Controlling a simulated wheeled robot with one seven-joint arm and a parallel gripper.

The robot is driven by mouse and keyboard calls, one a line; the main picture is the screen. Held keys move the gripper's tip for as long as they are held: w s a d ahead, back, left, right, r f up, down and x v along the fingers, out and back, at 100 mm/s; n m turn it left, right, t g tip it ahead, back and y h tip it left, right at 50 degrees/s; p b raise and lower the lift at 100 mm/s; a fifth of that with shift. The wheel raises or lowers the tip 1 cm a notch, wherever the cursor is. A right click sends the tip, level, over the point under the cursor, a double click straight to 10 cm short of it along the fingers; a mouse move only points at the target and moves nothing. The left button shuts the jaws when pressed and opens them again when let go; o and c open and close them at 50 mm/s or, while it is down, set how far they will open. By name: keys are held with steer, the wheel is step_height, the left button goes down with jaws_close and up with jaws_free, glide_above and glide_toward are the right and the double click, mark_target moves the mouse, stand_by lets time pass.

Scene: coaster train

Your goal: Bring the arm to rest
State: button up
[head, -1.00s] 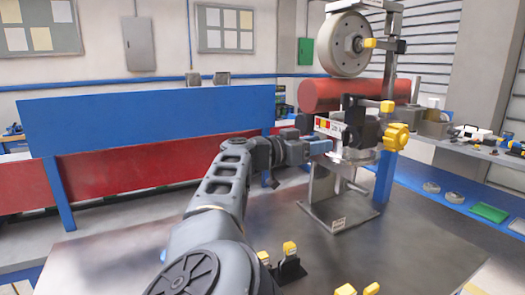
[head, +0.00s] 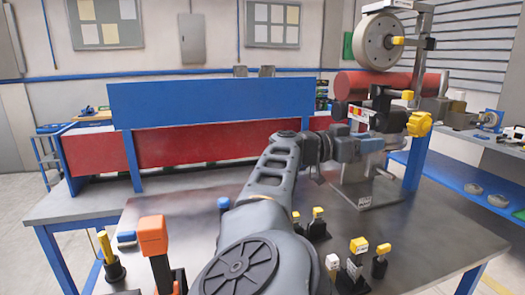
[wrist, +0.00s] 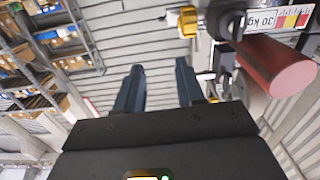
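My arm reaches from the bottom middle of the head view over the metal table (head: 200,215) toward a machine at the right. My gripper (head: 374,145) is at the front of this machine, just left of its yellow star knob (head: 419,123). I cannot tell in the head view whether it touches the machine. In the wrist view, the two dark fingers of my gripper (wrist: 159,88) stand wide apart with nothing between them. The machine's red cylinder (head: 373,85) also shows in the wrist view (wrist: 275,68), right of the fingers, near a 30 kg label.
A grey wheel (head: 392,41) tops the machine. A blue and red panel (head: 205,105) stands behind the table. An orange-topped device (head: 153,236) and several small yellow-topped pieces (head: 318,213) stand on the table near my arm. The table's left middle is mostly clear.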

steer(key=s+d+f+n+t, duration=0.5)
steer(key=s+d+t, duration=0.2)
steer(key=s+d, duration=0.25)
steer(key=s+d+f+n+t, duration=0.5)
steer(key=s+d+f+t, duration=0.1)
steer(key=s+d+t, duration=0.3)
steer(key=s+a+f+n+g+y, duration=0.1)
steer(key=s+a+f+n+y, duration=0.35)
steer(key=s, duration=0.65)
steer(key=s+a+f+n+g+y+b, duration=0.1)
steer(key=s+a+f+y, duration=0.5)
steer(key=s, duration=0.5)
steer(key=s+a+f+n+g+y, duration=0.1)
steer(key=s+a+f+n+y, duration=0.15)
steer(key=s+a+y, duration=0.6)
steer(key=s+a+r+m+g+h, duration=0.1)
steer(key=s+m, duration=0.1)
steer(key=s, duration=0.4)
steer(key=s+a+m+g, duration=0.1)
steer(key=s+g, duration=0.1)
steer(key=s, duration=0.5)
steer(key=shift+a+r+m+h, duration=0.25)
steer(key=shift+r+m+h, duration=0.15)
